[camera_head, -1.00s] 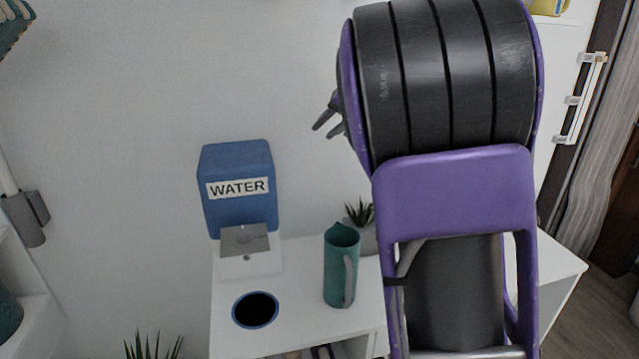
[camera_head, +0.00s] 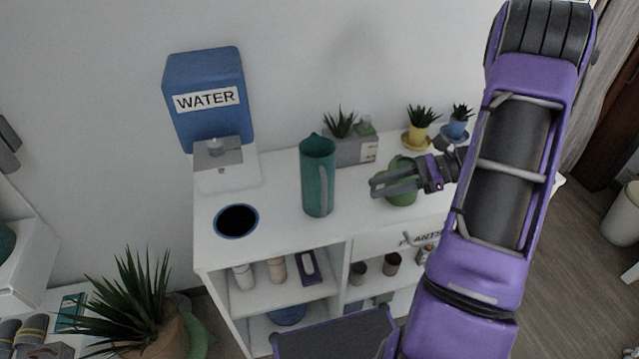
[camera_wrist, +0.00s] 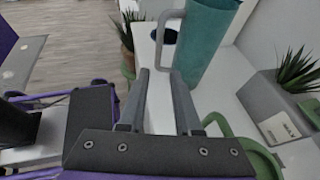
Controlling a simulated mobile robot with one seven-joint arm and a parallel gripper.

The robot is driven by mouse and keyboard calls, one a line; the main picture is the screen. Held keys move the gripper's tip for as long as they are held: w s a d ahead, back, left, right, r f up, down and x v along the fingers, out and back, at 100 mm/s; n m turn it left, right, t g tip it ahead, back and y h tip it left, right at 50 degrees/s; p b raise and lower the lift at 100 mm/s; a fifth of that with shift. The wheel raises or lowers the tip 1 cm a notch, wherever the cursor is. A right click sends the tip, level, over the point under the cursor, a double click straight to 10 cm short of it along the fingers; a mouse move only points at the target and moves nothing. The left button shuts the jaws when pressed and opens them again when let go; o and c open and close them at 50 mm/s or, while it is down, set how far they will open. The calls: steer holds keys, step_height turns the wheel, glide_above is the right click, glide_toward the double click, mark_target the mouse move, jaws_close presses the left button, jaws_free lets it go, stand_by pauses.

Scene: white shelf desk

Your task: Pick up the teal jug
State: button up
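The teal jug (camera_head: 317,178) stands upright on the white shelf desk (camera_head: 275,215), to the right of the water dispenser. Its grey handle is on the right side in the head view. In the wrist view the jug (camera_wrist: 203,42) is ahead of the fingers, with its handle at its left. My gripper (camera_head: 374,188) points left toward the jug and is apart from it, in front of or over a green round object (camera_head: 402,194). In the wrist view the two fingers of my gripper (camera_wrist: 160,75) are spread apart with nothing between them.
A blue water dispenser (camera_head: 205,100) and a dark round hole (camera_head: 237,221) are left of the jug. A grey planter (camera_head: 345,152) stands close behind it. Yellow (camera_head: 416,135) and blue (camera_head: 456,128) plant pots are farther right. A large potted plant (camera_head: 140,310) stands at lower left.

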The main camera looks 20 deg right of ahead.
mark_target(319, 183)
steer(key=x, duration=1.6)
steer(key=shift+a, duration=0.35)
jaws_close()
steer(key=shift+r, duration=0.1)
stand_by(0.5)
